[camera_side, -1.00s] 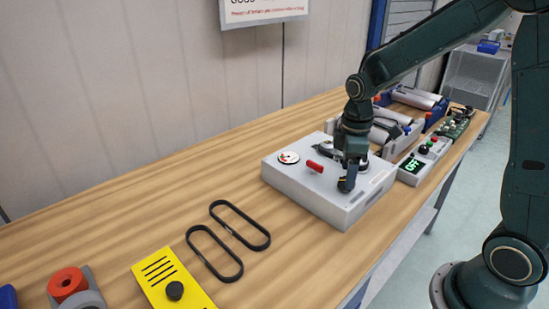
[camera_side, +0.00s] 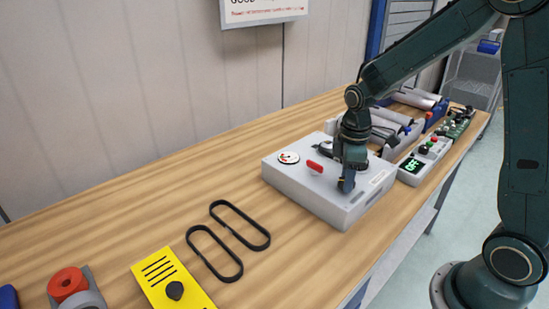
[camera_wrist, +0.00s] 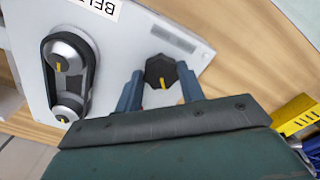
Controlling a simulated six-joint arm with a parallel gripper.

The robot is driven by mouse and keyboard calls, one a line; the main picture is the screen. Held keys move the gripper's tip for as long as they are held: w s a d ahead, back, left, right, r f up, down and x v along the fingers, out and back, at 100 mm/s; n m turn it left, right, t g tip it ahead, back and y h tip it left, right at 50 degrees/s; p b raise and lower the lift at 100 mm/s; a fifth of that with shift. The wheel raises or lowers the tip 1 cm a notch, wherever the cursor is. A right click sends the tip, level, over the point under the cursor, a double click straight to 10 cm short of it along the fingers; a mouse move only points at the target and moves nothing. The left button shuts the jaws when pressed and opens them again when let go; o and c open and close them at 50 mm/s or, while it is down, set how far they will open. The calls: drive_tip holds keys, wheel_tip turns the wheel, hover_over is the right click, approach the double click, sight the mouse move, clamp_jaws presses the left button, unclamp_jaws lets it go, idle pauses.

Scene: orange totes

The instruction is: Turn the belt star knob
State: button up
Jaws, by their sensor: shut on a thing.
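A black belt (camera_wrist: 92,80) runs around two silver pulleys on the box, to the left of the knob in the wrist view.
A red lever (camera_side: 314,166) and a round gauge (camera_side: 288,158) sit on the box, left of my gripper. Two loose black belts (camera_side: 228,236) and a yellow panel (camera_side: 172,280) lie on the wooden table. A control box with a green OFF display (camera_side: 413,165) stands to the right.

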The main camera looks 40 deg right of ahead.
drive_tip(key=shift+m, duration=1.1)
drive_tip(key=o, duration=1)
drive_tip(key=shift+r, duration=0.15)
wheel_tip(320, 180, up, 14)
drive_tip(key=shift+f, duration=0.2)
